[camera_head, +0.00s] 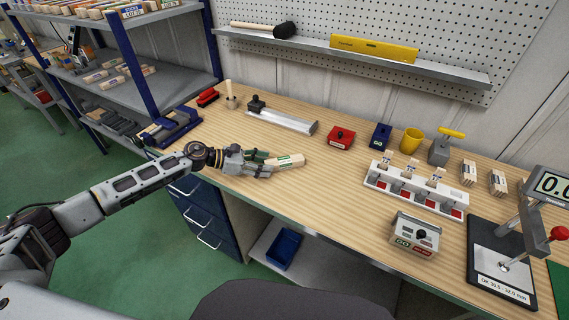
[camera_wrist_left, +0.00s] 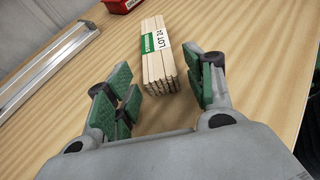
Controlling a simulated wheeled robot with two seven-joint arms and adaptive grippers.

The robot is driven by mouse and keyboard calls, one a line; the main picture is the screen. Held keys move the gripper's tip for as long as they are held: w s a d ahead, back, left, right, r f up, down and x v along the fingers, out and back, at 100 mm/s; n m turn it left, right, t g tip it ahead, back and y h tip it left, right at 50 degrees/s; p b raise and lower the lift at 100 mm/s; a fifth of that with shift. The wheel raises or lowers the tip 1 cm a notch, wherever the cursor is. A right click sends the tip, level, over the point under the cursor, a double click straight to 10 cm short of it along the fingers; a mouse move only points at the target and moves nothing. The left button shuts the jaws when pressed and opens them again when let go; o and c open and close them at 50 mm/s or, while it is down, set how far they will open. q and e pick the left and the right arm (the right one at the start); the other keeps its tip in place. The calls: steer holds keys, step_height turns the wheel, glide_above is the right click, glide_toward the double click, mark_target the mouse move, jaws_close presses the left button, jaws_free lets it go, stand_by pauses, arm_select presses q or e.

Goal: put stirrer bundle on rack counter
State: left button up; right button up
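The stirrer bundle (camera_head: 287,161) is a block of pale wooden sticks with a green and white wrap, lying on the wooden workbench (camera_head: 330,190). In the left wrist view the bundle (camera_wrist_left: 157,55) shows "LOT 24" on its wrap, its near end lying between the finger pads. The rack (camera_head: 150,70) with blue posts and grey shelves stands at the left. My right gripper is out of view.
A red block (camera_head: 340,137), a metal rail (camera_head: 282,122) and a blue stand (camera_head: 172,128) are on the bench behind the gripper. A white holder (camera_head: 415,190), control box (camera_head: 414,235) and gauge (camera_head: 500,262) stand at right. The bench front near the bundle is clear.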

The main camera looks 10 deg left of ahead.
arm_select(q)
steer(key=c, duration=0.9)
steer(key=shift+r, duration=0.15)
